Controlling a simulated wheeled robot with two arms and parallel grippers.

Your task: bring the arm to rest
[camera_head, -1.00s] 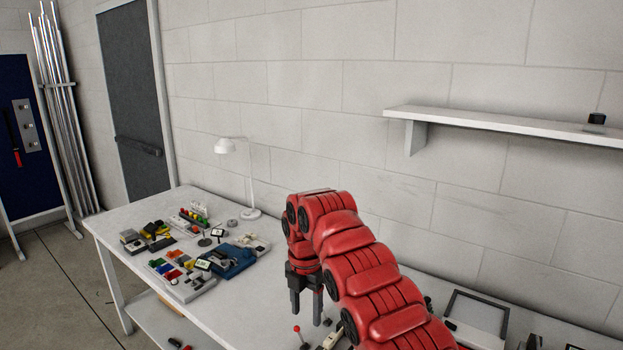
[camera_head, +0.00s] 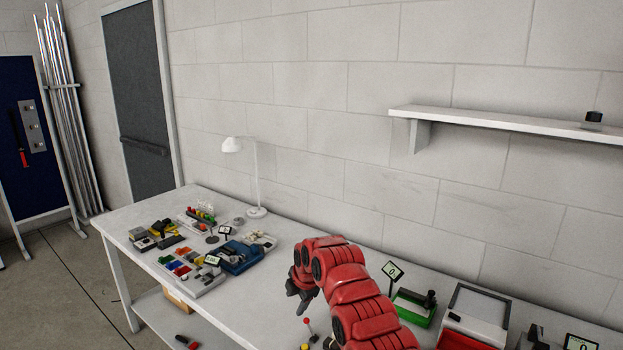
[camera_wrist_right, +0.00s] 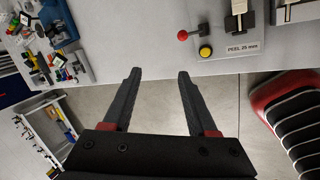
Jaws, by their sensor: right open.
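My right arm is red and enters the head view from the bottom, bent over the white workbench (camera_head: 232,305). Its gripper (camera_head: 299,301) hangs near the bench's front side, left of the arm, partly hidden by the wrist. In the right wrist view the two dark fingers of the right gripper (camera_wrist_right: 157,78) are apart with nothing between them. Past the fingertips lie the bench's front edge and the concrete floor (camera_wrist_right: 160,105). My left gripper is in neither view.
A red-knobbed lever (camera_wrist_right: 183,35) and a yellow button (camera_wrist_right: 205,51) are close to the gripper. Coloured blocks and devices, a blue device (camera_head: 240,258) and a white lamp (camera_head: 256,185) stand on the left. A green device (camera_head: 414,308) stands right. A shelf (camera_head: 500,122) is on the wall.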

